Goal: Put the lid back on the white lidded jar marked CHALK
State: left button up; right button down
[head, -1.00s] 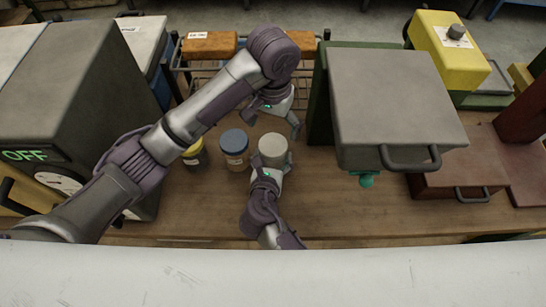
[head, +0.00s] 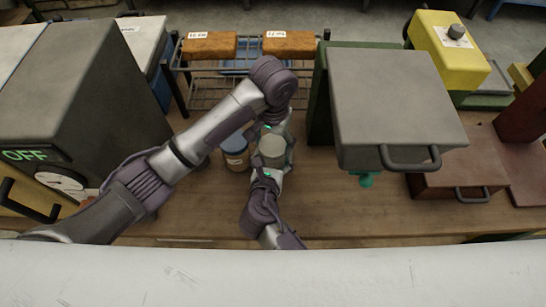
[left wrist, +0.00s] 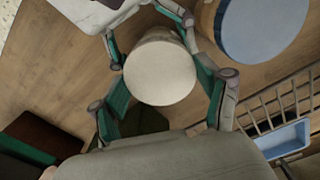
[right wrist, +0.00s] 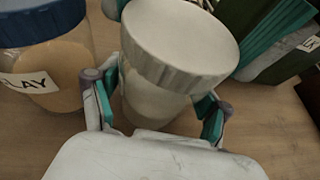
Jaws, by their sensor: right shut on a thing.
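The white jar (right wrist: 158,100) stands on the bench with its ribbed white lid (right wrist: 180,45) on top, seemingly seated straight. The round lid top also shows in the head view (head: 271,147) and the left wrist view (left wrist: 160,73). No CHALK marking is visible on the side I see. My right gripper (right wrist: 157,112) is shut on the jar's body below the lid, from the front. My left gripper (left wrist: 165,88) is over the jar from behind, its fingers spread on either side of the lid. A small gap shows beside the lid, so it looks open.
A blue-lidded jar (head: 236,152), its label partly reading "LAY", stands close left of the white jar. A grey box with a handle (head: 395,105) stands to the right. A wire rack (head: 215,95) lies behind. Bare bench (head: 350,215) is free at front right.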

pick_arm(q)
jog(key=c, duration=0.5)
jog(key=m, duration=0.3)
jog(key=shift+c, duration=0.3)
jog(key=o, duration=1.3)
jog(key=shift+r, duration=2.25)
